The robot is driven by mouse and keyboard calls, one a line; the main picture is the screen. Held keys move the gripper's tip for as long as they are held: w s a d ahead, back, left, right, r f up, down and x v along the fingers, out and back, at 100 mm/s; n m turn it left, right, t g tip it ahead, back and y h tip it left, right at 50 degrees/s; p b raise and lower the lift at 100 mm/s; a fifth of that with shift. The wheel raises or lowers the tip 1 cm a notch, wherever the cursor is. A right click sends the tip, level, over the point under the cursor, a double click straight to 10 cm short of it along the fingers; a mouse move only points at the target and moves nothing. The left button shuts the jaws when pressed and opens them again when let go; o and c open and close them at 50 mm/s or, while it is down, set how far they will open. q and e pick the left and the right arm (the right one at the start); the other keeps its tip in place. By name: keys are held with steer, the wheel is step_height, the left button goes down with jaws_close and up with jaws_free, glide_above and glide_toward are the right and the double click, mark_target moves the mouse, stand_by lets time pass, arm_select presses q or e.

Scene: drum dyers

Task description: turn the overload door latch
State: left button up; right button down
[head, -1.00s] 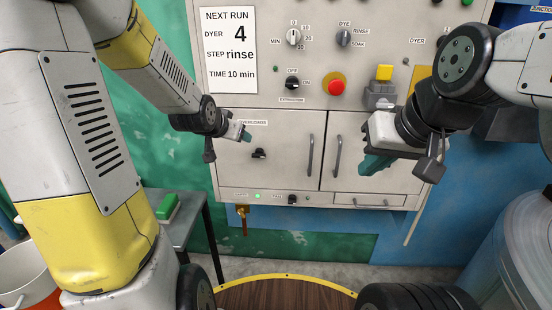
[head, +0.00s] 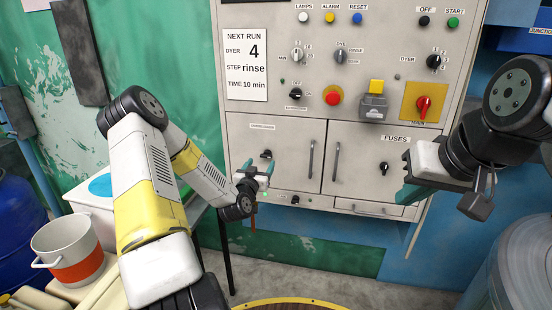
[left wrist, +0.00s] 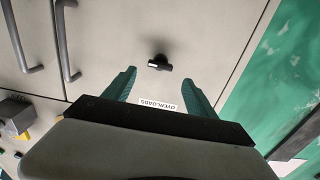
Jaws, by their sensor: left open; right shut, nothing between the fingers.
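The overload door latch (head: 266,154) is a small black knob on the left cabinet door (head: 290,145), below its label. It also shows in the left wrist view as a black latch (left wrist: 159,62) with a short handle lying roughly across the picture. My left gripper (head: 264,178) is open and empty, just below the latch in the head view. In the left wrist view its two teal fingers (left wrist: 158,77) point toward the latch, which lies beyond the tips. I see no contact. My right gripper (head: 406,188) is shut and empty in front of the right door.
The fuses door (head: 360,150) has its own black latch (head: 384,168). Vertical handles (head: 311,160) flank the door seam. Above are knobs, a red button (head: 333,97) and a red main switch (head: 423,106). A white bucket (head: 68,248) stands at left.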

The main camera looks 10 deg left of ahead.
mark_target(265, 156)
arm_select(q)
steer(key=shift+w+d, duration=0.1)
steer(key=shift+w, duration=2.65)
steer(key=c, duration=1.4)
